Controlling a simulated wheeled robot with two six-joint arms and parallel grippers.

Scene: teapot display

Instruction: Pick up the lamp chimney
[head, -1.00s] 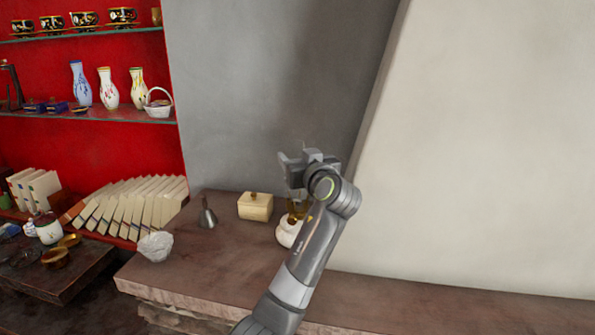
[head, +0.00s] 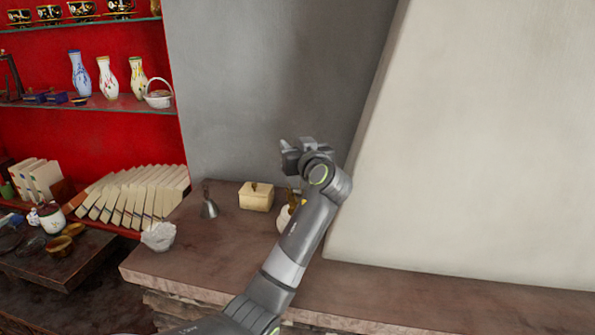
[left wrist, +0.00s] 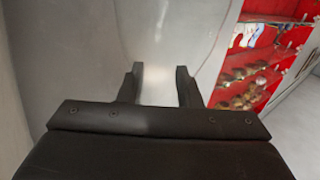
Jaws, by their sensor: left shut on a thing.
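My left gripper (head: 288,152) is raised above the stone ledge, in front of the grey wall. In the left wrist view its two fingers (left wrist: 160,88) stand apart, with a pale, see-through shape with curved edges between them. This is the lamp chimney (left wrist: 160,45), clear glass, held in the fingers. In the head view I cannot make out the glass. My right gripper is not in view.
On the ledge (head: 250,265) stand a grey bell (head: 209,207), a cream lidded box (head: 256,197), a pale rock-like bowl (head: 158,237) and a white pot (head: 284,220) partly behind my arm. Red shelves with vases and books are at left. The slanted white wall (head: 470,150) is close at right.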

